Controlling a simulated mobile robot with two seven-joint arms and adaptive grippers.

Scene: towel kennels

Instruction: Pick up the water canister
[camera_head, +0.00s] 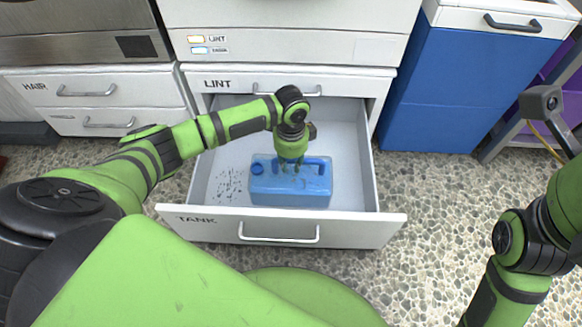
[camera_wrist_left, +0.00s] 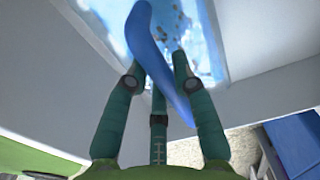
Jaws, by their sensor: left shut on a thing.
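The blue translucent water canister (camera_head: 290,190) lies in the open drawer marked TANK (camera_head: 190,226), with a round cap at its left end and a darker blue handle along its top. My left gripper (camera_head: 291,166) reaches down into the drawer and is shut on the canister's handle. In the left wrist view the blue handle (camera_wrist_left: 160,62) runs between the fingers of my left gripper (camera_wrist_left: 165,75). The canister seems to sit on the drawer floor; the wrist view does not show its base. My right arm shows at the right edge, but its gripper is out of view.
A drawer marked LINT (camera_head: 230,84) is above, partly behind my arm. A blue cabinet (camera_head: 440,90) stands to the right. Speckled floor (camera_head: 420,190) is clear there.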

